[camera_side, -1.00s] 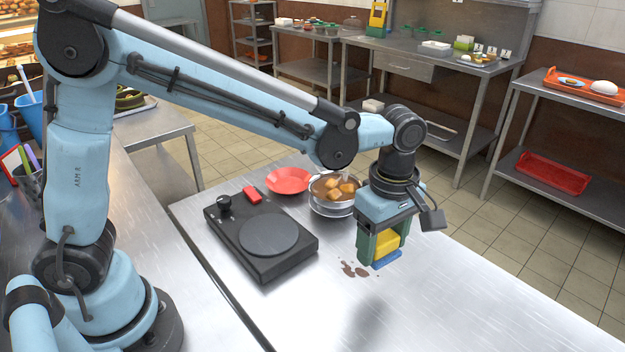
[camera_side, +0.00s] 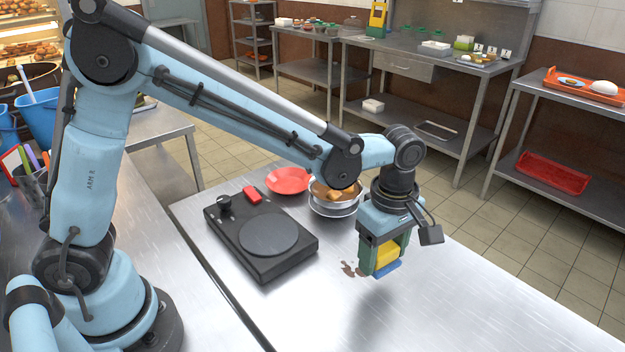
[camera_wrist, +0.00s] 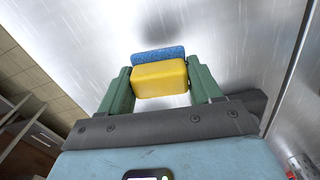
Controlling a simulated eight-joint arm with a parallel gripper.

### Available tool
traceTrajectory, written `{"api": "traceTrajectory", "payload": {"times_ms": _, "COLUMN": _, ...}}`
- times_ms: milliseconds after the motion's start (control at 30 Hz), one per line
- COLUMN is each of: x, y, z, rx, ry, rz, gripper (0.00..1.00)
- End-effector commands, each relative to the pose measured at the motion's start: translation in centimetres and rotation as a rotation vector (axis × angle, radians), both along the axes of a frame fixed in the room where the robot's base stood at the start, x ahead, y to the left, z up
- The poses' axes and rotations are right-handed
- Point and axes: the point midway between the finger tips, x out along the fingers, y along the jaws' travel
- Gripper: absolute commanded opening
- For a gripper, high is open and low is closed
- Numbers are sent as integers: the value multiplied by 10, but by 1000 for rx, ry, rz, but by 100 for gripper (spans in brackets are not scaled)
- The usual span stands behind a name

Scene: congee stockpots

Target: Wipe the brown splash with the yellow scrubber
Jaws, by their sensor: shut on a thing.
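My gripper (camera_side: 382,255) is shut on the yellow scrubber (camera_side: 387,255), which has a blue pad on its underside. The scrubber (camera_wrist: 160,78) also shows between the green fingers of my gripper (camera_wrist: 162,85) in the wrist view. In the side view it is low over the steel table; I cannot tell whether the blue pad touches the surface. The splash does not show in the wrist view.
A black hot plate (camera_side: 262,236) with a round disc stands left of the splash. A pot of brown food (camera_side: 334,203) and a red plate (camera_side: 288,180) are behind. The table's front right is bare.

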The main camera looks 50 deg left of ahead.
Motion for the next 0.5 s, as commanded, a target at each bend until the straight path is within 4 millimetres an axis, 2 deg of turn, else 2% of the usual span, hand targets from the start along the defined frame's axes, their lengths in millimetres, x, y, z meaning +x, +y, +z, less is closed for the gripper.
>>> {"api": "traceTrajectory", "payload": {"times_ms": 500, "x": 0, "y": 0, "z": -51, "rx": 0, "ry": 0, "rz": 0, "gripper": 35}}
